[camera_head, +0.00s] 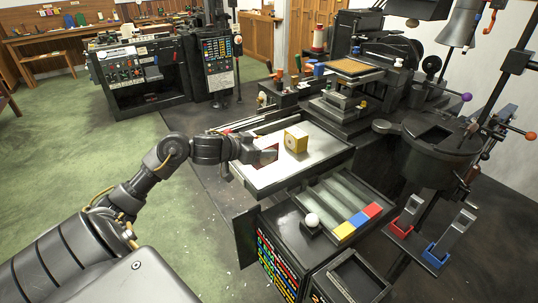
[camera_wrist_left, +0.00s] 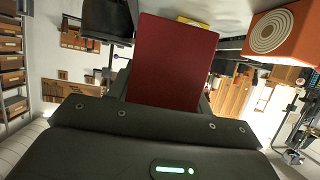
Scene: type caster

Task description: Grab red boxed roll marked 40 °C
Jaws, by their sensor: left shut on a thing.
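The red boxed roll (camera_head: 268,155) is at the end of my left arm in the head view, at the left part of the pale tray (camera_head: 283,170). In the left wrist view its plain dark red face (camera_wrist_left: 172,60) fills the upper middle, between the fingers. My left gripper (camera_head: 256,151) is shut on it. No 40 °C marking can be read. I cannot tell whether the box touches the tray. My right gripper is not in view.
A yellow boxed roll (camera_head: 296,140) stands on the tray, right of the red one. An orange box face with pale rings (camera_wrist_left: 272,33) shows in the left wrist view. A dark machine (camera_head: 345,110) stands behind. Green floor (camera_head: 85,145) is open at left.

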